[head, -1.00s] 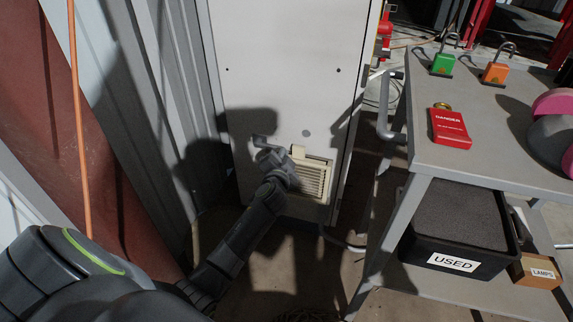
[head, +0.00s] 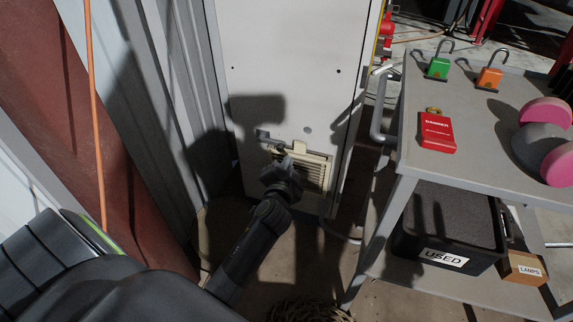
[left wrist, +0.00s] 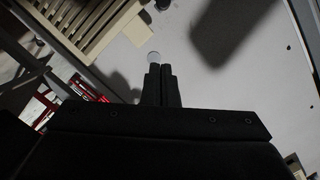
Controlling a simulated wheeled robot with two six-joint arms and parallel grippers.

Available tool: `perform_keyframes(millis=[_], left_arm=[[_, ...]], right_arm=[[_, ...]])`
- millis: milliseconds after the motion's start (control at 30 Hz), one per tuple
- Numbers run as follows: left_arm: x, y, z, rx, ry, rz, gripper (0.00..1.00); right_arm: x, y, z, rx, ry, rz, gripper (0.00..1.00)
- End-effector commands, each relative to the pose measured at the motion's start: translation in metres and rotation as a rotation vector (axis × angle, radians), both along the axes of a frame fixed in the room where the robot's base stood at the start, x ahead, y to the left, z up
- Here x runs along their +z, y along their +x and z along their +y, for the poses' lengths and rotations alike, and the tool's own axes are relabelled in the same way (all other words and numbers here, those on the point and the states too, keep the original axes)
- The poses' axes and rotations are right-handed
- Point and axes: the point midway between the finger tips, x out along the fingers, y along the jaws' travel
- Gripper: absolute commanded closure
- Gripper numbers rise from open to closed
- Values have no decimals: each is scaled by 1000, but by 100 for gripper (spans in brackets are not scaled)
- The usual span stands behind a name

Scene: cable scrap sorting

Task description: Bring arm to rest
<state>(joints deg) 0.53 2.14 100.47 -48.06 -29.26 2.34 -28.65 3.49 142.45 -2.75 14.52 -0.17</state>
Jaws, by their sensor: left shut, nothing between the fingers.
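My left gripper (head: 284,160) is in front of the lower part of a pale cabinet door (head: 285,50), at the beige louvred vent (head: 314,172). In the left wrist view my left gripper (left wrist: 160,68) has its two dark fingers together, with nothing between them. A small round grey disc (left wrist: 154,56) shows just beyond the tips; I cannot tell the gap to it. My left arm reaches in from the lower left. My right gripper is in neither view.
A grey cart (head: 400,200) stands at the right with green (head: 438,68) and orange (head: 489,78) padlocks, a red danger tag (head: 437,132) and pink-grey round items. Its lower shelf holds a black USED bin (head: 440,245) and a LAMPS box (head: 524,270). An orange cable (head: 95,120) hangs left.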

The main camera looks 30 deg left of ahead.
Motion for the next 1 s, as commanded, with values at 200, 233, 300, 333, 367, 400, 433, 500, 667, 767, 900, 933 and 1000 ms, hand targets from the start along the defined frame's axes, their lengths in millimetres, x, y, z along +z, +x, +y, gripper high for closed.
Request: perform_keyframes(millis=[200, 233, 300, 333, 367, 400, 433, 500, 667, 767, 900, 933, 1000], left_arm=[[2, -9, -4, 0, 0, 0, 100], [2, -10, -4, 1, 0, -1, 100], [2, -10, -4, 1, 0, -1, 100], [2, -10, -4, 1, 1, 0, 100], [2, -10, -4, 1, 1, 0, 100], [2, -10, -4, 0, 1, -1, 100], [3, -11, -4, -1, -1, -2, 100], [5, -14, -6, -14, -15, -17, 100], [35, -44, -17, -109, -125, -144, 100], [73, -76, -27, -202, -229, -286, 100], [122, -116, -38, -301, -338, -457, 100], [131, -123, -39, -317, -356, -487, 100], [151, -140, -42, -350, -393, -551, 100]], right_arm=[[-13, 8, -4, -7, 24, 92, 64], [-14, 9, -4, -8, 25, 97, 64], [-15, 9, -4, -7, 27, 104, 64], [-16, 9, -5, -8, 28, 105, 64], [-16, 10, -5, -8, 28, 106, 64], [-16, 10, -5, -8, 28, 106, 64], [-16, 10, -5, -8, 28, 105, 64], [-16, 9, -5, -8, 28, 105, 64], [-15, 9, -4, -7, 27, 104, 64], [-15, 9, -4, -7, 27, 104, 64], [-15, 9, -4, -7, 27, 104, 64], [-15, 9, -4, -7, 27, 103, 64], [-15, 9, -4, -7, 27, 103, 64]])
